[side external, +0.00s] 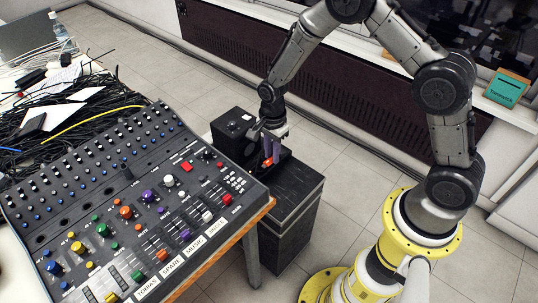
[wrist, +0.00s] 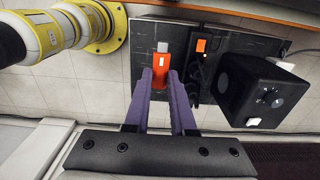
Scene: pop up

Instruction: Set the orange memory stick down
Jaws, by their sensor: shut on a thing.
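The orange memory stick (wrist: 161,67) has a silver connector that points away from my gripper, toward the top of the wrist view. My gripper (wrist: 168,80) has purple fingers and is shut on its orange body, part of which shows between them. In the side external view, my gripper (side external: 268,152) points down over the dark cabinet (side external: 292,215), and the orange stick (side external: 267,162) shows as a small patch at the fingertips. Whether the stick touches the cabinet top is unclear.
A black box with a knob (wrist: 268,95) stands on the cabinet to the right in the wrist view. A small orange square (wrist: 201,45) and a dark cable lie between. The large mixing console (side external: 120,200) borders the cabinet at left in the side external view.

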